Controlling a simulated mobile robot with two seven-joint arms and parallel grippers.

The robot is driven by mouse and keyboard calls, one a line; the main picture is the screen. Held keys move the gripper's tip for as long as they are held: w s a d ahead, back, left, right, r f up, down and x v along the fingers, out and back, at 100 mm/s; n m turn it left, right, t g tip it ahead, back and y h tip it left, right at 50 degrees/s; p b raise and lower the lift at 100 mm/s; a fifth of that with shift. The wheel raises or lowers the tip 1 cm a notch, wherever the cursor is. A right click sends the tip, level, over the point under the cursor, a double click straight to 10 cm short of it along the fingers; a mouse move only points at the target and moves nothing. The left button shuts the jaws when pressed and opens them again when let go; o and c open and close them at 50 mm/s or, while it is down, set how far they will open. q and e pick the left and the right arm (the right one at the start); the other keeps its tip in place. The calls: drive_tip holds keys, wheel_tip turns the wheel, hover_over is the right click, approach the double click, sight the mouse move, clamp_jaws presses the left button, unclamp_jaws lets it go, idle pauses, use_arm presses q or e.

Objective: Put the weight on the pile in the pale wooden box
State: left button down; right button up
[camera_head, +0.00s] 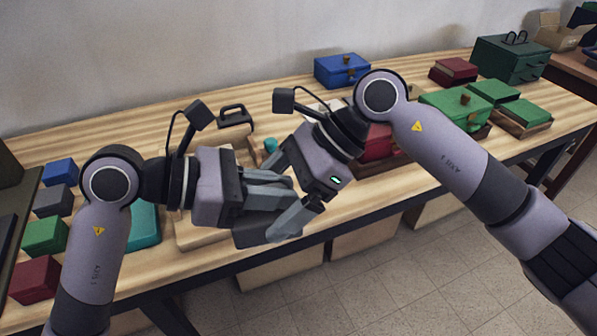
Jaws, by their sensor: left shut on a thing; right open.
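A black weight with a handle (236,117) stands toward the back of the table, left of centre, above a pale wooden surface. A pale wooden box (198,238) shows partly at the front edge, mostly hidden behind my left gripper. The pile inside the box is hidden.
Blue (60,171), grey, green and dark red blocks line the left side. A teal piece (144,224) lies beside my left arm.

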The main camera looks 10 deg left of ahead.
use_arm(q)
drive_tip(key=shift+r, duration=0.2)
use_arm(e)
drive_tip(key=shift+s+a+f, duration=0.2)
drive_tip(key=shift+a+f, duration=0.3)
drive_tip(key=c, duration=1.7)
use_arm(q)
drive_tip(key=c, duration=1.4)
unclamp_jaws()
use_arm(e)
drive_tip(key=shift+r, duration=0.25)
clamp_jaws()
use_arm(q)
drive_tip(key=o, duration=0.4)
drive_tip(key=shift+s+f, duration=0.1)
use_arm(e)
drive_tip(key=shift+w, duration=0.1)
use_arm(q)
drive_tip(key=shift+o, duration=0.2)
